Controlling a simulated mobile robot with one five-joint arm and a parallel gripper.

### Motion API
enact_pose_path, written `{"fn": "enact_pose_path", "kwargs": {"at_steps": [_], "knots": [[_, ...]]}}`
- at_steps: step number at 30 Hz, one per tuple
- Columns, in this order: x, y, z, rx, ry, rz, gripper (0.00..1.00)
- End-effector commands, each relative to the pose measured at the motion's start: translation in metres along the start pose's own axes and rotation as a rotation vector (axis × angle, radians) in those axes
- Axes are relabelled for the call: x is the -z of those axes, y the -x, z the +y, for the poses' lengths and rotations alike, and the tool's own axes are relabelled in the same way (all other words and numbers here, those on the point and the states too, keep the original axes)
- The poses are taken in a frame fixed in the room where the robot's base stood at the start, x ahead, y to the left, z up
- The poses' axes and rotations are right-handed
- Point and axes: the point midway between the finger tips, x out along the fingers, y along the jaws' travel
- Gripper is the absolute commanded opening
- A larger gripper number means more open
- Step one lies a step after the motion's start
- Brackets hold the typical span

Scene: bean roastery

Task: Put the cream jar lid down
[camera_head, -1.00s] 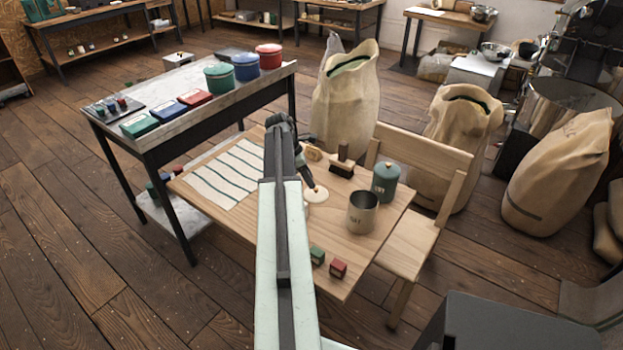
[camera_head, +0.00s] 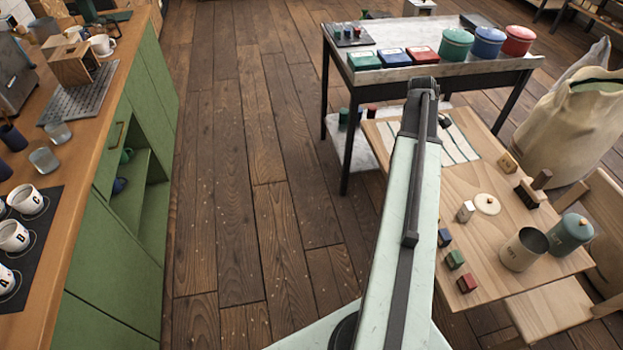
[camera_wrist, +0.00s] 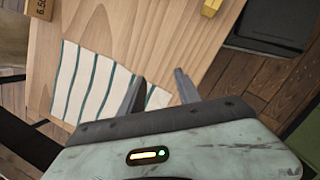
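The cream jar lid (camera_head: 487,204), a pale disc with a small brownish knob, lies flat on the wooden table (camera_head: 470,190), knob up. Nothing holds it. The lid is not visible in the wrist view.
An open metal tin (camera_head: 525,248) and a teal canister (camera_head: 570,236) stand right of the lid. A brush (camera_head: 532,188) and several small blocks are nearby. A marble-topped bench (camera_head: 400,72) stands behind, a green counter (camera_head: 115,235) at left. Floor between is clear.

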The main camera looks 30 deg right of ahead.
Motion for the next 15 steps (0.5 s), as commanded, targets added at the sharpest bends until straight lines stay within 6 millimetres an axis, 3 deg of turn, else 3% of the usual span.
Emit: {"fn": "enact_pose_path", "kwargs": {"at_steps": [1,3,5,6,9,12,15], "knots": [[0.050,0.016,-0.040,-0.009,-0.022,0.036,0.40],[0.111,0.036,-0.092,-0.007,-0.082,0.086,0.40],[0.156,0.052,-0.143,0.005,-0.134,0.128,0.40],[0.183,0.063,-0.180,0.018,-0.168,0.153,0.40],[0.233,0.085,-0.271,0.063,-0.249,0.203,0.40],[0.261,0.100,-0.347,0.111,-0.314,0.228,0.40],[0.272,0.109,-0.394,0.144,-0.360,0.236,0.40]]}}
